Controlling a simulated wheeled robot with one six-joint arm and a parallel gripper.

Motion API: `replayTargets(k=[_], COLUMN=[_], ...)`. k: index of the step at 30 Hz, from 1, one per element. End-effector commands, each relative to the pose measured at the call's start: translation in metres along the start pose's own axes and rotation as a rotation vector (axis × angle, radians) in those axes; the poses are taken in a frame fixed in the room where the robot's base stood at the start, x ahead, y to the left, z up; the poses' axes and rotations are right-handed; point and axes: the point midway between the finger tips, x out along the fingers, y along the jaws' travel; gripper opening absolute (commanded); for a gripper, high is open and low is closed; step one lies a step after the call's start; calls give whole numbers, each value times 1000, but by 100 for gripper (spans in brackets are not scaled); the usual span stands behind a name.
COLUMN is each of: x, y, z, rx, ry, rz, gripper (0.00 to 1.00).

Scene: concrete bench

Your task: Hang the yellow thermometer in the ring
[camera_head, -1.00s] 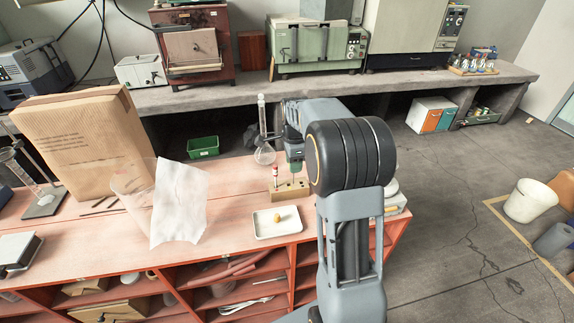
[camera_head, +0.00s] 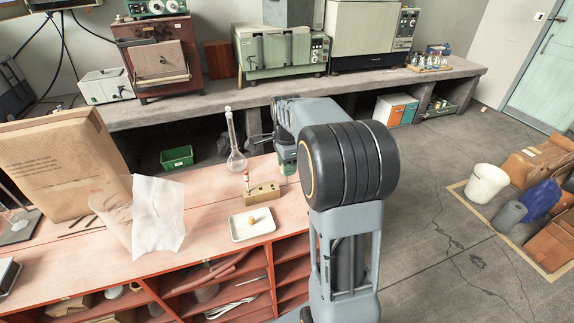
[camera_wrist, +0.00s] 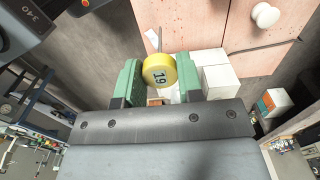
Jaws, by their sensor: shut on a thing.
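The yellow thermometer (camera_wrist: 159,71) shows in the wrist view as a round yellow cap marked 19. My gripper (camera_wrist: 160,78) is shut on it, with one green finger on each side. A thin grey rod shows just beyond the cap; I cannot tell whether it is the stem. In the head view my gripper (camera_head: 288,166) is over the bench, right of the wooden block (camera_head: 264,194), and my arm hides the thermometer. I cannot make out the ring in either view.
A red-topped piece (camera_head: 246,181) stands in the block. A glass flask (camera_head: 236,155) is behind it, and a white tray (camera_head: 240,235) with a small yellowish lump is in front. White boxes (camera_wrist: 215,75) lie close to my gripper's right finger in the wrist view.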

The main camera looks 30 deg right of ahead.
Motion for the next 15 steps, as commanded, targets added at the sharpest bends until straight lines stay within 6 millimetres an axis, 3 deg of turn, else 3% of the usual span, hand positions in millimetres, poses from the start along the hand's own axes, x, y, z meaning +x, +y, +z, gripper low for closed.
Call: replayTargets(k=[15], x=[-36], y=[0], z=[-1], rx=[3], ry=[0], rz=[-1], gripper=[12])
